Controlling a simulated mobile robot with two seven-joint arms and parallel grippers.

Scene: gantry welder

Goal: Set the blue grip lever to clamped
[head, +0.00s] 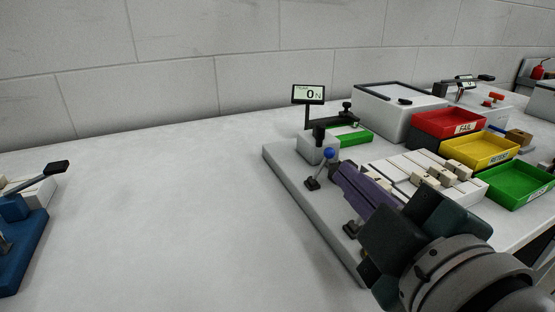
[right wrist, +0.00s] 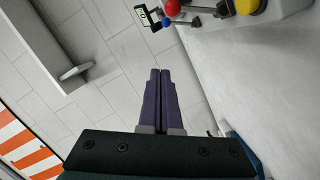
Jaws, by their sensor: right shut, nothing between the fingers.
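The blue grip lever shows as a blue ball knob (head: 328,153) on a short stem at the near left of a grey force-test stand (head: 292,170). The knob also shows in the right wrist view (right wrist: 167,22), beyond my fingertips, with a visible gap between. My right gripper (head: 343,168) has its purple fingers closed together and empty, just right of and below the knob in the head view. Its fingers also show closed in the right wrist view (right wrist: 160,72). I cannot tell the lever's clamped state. My left gripper is not in view.
A display reading 0 N (head: 309,94) stands behind the lever. Red (head: 440,117), yellow (head: 503,157) and green (head: 510,192) bins stand right. A white tray of blocks (head: 390,170) lies between. A blue fixture (head: 22,245) is far left; the table between is clear.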

